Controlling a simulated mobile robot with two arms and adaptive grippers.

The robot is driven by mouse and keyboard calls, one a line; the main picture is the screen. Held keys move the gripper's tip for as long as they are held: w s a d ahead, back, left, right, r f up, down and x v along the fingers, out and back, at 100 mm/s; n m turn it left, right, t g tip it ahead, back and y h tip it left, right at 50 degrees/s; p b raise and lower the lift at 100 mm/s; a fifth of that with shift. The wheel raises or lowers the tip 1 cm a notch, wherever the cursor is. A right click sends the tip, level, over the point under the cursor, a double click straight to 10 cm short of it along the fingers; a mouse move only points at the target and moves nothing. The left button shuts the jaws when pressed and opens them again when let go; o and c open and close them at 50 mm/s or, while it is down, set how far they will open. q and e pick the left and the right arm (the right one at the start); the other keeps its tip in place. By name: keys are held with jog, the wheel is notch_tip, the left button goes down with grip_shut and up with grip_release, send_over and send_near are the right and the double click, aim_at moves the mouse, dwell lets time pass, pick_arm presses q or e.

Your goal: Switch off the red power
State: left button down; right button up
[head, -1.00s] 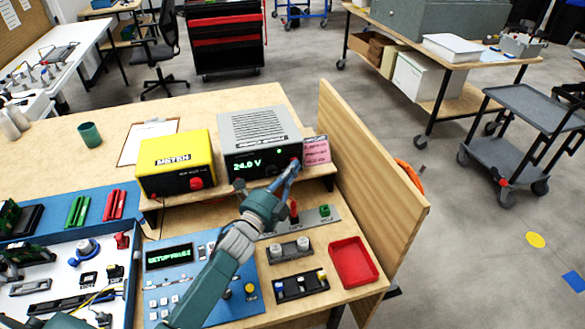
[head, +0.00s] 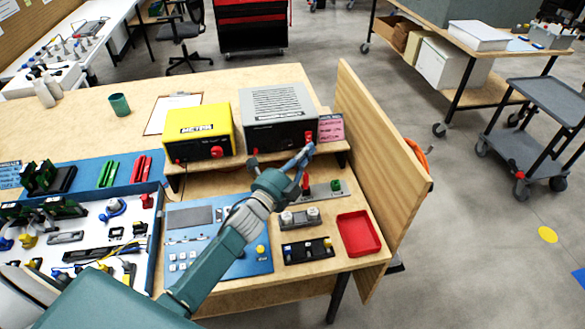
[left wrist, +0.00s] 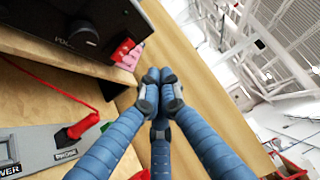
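The grey power supply (head: 278,108) stands on the shelf, and its front display is dark. Its red switch (head: 309,136) is at the right of the front face; it also shows in the left wrist view (left wrist: 122,50). My left gripper (head: 304,154) is just in front of and below that switch, apart from it in the wrist view. Its blue fingers are drawn together at the tips (left wrist: 159,84), with nothing seen between them. A red lever (left wrist: 76,129) is on a grey labelled panel below. My right gripper is not in view.
A yellow meter (head: 197,132) stands left of the supply. A pink note (head: 331,128) and a wooden side panel (head: 370,170) are close on the right. The blue control panel (head: 235,262) has a blank screen. A red tray (head: 359,233) lies at the front right.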

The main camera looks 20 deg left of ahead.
pick_arm(q)
jog(key=a+b+v, duration=0.1)
jog(key=v, duration=0.6)
jog(key=shift+r, duration=0.45)
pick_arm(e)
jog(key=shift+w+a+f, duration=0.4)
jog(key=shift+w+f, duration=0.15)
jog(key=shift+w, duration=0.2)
